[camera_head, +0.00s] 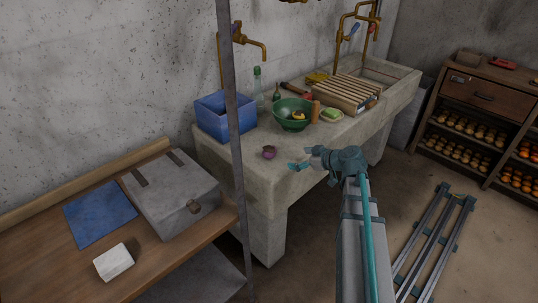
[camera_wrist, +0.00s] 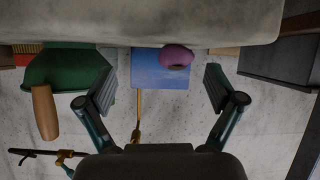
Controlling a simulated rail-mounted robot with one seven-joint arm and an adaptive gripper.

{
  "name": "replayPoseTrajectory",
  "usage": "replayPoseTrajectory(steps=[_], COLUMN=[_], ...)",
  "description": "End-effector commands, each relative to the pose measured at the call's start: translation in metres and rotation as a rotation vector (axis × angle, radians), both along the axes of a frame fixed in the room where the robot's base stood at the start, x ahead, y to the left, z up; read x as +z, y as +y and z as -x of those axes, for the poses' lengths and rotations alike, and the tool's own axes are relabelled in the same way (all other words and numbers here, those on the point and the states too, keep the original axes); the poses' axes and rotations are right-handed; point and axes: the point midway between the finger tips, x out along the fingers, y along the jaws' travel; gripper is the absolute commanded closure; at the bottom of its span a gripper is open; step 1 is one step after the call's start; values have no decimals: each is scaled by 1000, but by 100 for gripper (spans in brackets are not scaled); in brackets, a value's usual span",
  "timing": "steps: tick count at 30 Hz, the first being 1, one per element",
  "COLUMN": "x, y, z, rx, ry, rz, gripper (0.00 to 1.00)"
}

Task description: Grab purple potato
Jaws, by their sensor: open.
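The purple potato (camera_head: 269,153) lies near the front edge of the stone counter (camera_head: 300,178), in front of the blue box and the green bowl. In the wrist view, which looks upside down, the potato (camera_wrist: 176,57) appears between and beyond the two fingers, against the blue box. My gripper (camera_head: 297,160) is open and empty, just right of the potato in the head view. Its fingers (camera_wrist: 158,88) are spread wide and do not touch the potato.
A brown pepper-mill-like object (camera_head: 315,112) and a slatted crate (camera_head: 347,94) are farther right. A thin metal post (camera_head: 237,150) stands left of the potato.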

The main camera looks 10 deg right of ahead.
Motion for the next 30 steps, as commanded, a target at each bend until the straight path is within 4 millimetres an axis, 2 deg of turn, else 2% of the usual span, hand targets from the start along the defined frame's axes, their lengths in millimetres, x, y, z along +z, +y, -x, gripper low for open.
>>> replayPoseTrajectory(steps=[1, 3, 7, 19, 25, 30], x=[2, 9, 14, -4, -5, -6], y=[11, 20, 29, 58, 66, 82], z=[-1, -2, -7, -42, -51, -68], rx=[11, 16, 22, 21, 22, 23], ry=[-9, -20, -26, -24, -24, -23], rz=[-43, -88, -123, -123, -124, -123], gripper=[8, 8, 8, 8, 8, 8])
